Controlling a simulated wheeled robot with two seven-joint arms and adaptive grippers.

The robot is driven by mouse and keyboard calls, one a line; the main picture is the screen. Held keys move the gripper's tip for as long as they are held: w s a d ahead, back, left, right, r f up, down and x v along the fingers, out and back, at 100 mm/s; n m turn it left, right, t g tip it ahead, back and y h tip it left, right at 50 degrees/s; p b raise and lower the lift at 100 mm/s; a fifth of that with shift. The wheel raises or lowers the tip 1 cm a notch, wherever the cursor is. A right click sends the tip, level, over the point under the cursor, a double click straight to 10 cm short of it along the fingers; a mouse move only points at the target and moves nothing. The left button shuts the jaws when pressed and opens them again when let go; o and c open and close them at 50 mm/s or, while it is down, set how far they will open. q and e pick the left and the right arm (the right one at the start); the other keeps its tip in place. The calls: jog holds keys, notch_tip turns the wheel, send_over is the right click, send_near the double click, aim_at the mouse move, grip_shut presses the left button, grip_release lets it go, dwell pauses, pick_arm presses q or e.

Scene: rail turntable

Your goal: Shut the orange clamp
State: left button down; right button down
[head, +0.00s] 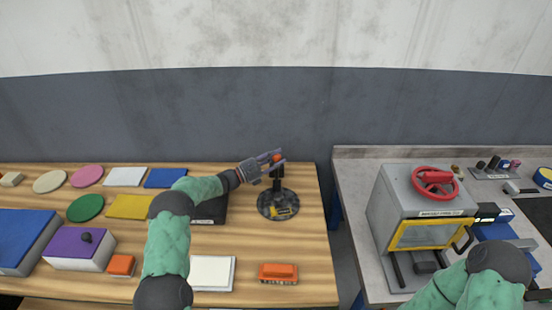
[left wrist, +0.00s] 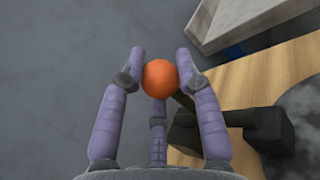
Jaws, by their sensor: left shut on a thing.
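The orange clamp has a round orange knob (head: 276,158) on a dark lever, standing above a round dark base (head: 279,203) near the right end of the wooden table. In the head view the lever stands roughly upright over the base. My left gripper (head: 272,161) is at the top of the lever, shut on the knob. In the left wrist view the orange knob (left wrist: 160,77) sits between the purple fingers of the left gripper (left wrist: 161,66), and the dark lever and body (left wrist: 262,126) run off to the right. My right gripper does not show; only my right arm does.
On the wooden table (head: 310,235) lie coloured discs and plates, a purple box (head: 80,248), a blue box (head: 24,240) and an orange block (head: 278,273). A gap separates it from the grey bench (head: 357,215) with a grey machine (head: 385,205) and red wheel (head: 435,183).

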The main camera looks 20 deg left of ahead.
pick_arm(q)
jog(key=shift+f, duration=0.3)
jog(key=c, duration=1)
grip_release()
jog(key=shift+o, duration=0.7)
jog(key=shift+r, duration=0.15)
jog(key=v, duration=0.7)
jog(key=shift+a, duration=0.2)
jog(key=shift+s, duration=0.15)
